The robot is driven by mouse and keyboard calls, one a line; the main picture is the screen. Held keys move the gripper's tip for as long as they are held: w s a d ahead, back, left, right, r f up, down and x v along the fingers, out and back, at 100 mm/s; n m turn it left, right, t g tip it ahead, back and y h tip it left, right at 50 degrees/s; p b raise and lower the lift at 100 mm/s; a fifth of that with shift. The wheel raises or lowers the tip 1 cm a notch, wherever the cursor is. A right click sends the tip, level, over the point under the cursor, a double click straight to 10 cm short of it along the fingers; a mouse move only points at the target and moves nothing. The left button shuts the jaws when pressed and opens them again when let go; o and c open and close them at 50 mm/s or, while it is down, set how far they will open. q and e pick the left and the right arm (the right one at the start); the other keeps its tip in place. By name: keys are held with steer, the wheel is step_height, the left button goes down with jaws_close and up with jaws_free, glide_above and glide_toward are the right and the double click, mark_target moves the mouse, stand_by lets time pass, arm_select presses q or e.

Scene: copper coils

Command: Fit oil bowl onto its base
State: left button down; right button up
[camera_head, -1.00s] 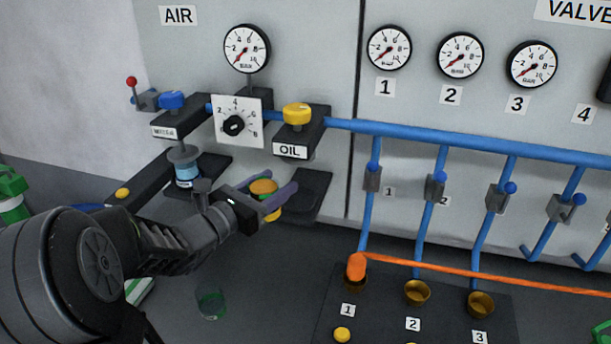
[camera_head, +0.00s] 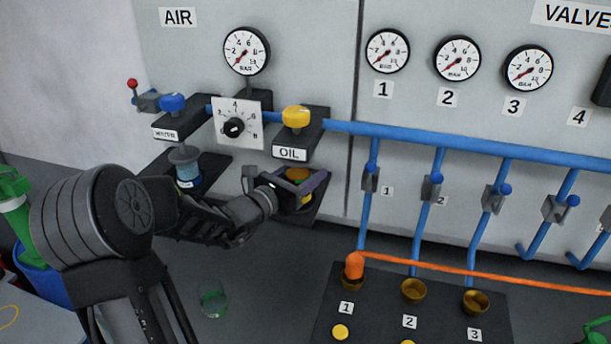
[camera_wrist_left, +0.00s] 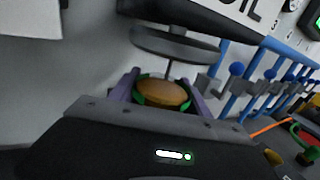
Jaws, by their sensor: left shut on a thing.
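The oil bowl (camera_head: 298,174) is a small amber-topped cup. My left gripper (camera_head: 306,187) is shut on it and holds it below the OIL label (camera_head: 289,153). In the left wrist view the bowl's amber top (camera_wrist_left: 162,93), with green at its sides, sits between the purple fingers. A round grey disc with a thin stem (camera_wrist_left: 174,45) hangs just above and beyond it there. The dark oil base (camera_head: 301,131) carries a yellow knob (camera_head: 296,117). The bowl is under it and looks apart from it. My right gripper is not in view.
The water unit with a blue knob (camera_head: 172,103) and its clear bowl (camera_head: 187,174) stand left of the dial plate (camera_head: 238,123). Blue pipes (camera_head: 450,149) run to the right. A green-tinted cup (camera_head: 212,299) is on the floor. Brass cups (camera_head: 414,291) stand at lower right.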

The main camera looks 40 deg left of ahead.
arm_select(q)
steer(key=shift+f, duration=0.75)
steer(key=c, duration=1)
jaws_free()
steer(key=shift+f, duration=0.15)
steer(key=o, duration=0.5)
